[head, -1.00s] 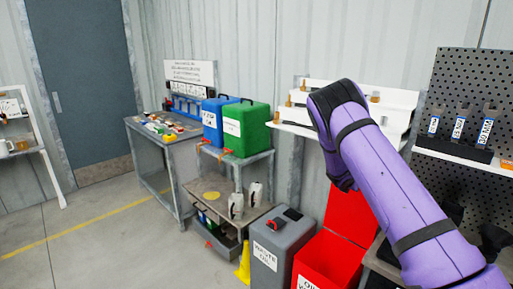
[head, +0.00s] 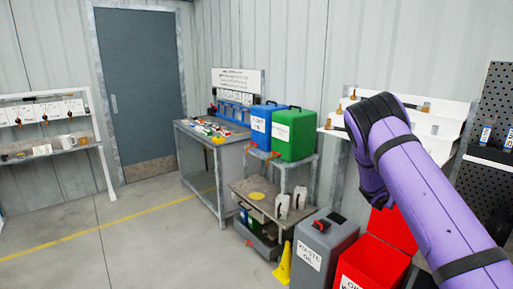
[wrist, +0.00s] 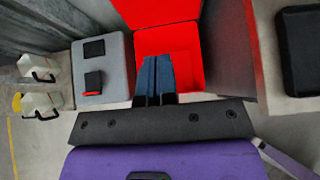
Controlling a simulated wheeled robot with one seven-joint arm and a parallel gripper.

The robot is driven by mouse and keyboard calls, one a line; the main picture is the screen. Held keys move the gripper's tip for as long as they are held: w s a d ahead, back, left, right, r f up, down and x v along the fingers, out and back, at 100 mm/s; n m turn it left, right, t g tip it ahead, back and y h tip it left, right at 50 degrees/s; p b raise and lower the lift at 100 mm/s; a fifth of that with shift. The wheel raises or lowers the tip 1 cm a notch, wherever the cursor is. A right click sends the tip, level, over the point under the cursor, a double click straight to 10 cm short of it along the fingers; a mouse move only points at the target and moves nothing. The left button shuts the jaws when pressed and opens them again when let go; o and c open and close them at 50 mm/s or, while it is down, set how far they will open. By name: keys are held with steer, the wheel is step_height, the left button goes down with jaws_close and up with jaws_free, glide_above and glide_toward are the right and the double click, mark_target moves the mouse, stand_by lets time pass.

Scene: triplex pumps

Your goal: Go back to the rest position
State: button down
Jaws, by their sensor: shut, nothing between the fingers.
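My purple arm (head: 425,185) reaches in from the lower right of the head view and bends downward at its far end. In the head view my gripper is hidden. In the wrist view my gripper (wrist: 154,62) shows as two blue fingers side by side, shut with nothing between them. Behind the fingers in that view is the open red bin (wrist: 183,40). The red bin also shows in the head view (head: 372,268), partly behind my arm.
A grey waste oil bin (head: 322,243) stands left of the red bin, with a yellow cone (head: 283,264) beside it. Blue (head: 262,125) and green (head: 294,134) containers stand on a cart. A workbench (head: 204,160) is further back. The floor at left is clear.

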steer(key=s+a+r+m+g+y, duration=0.1)
steer(key=s+a+r+m, duration=0.1)
steer(key=s+r+m, duration=0.95)
steer(key=s+a+r+m+g+y, duration=0.1)
steer(key=s+a+r+m, duration=0.3)
steer(key=s+r, duration=0.9)
steer(key=s+a+r+m+y, duration=0.2)
steer(key=s+a, duration=0.3)
steer(key=s, duration=0.4)
steer(key=s+a+r+m+y, duration=0.2)
steer(key=s+a+r+m, duration=0.2)
steer(key=s, duration=0.6)
steer(key=s+a+r+m+y, duration=0.2)
steer(key=s+a+r+m, duration=0.2)
steer(key=s, duration=0.5)
steer(key=shift+s+a+t+y, duration=0.3)
steer(key=shift+s+a, duration=0.05)
steer(key=shift+a, duration=0.65)
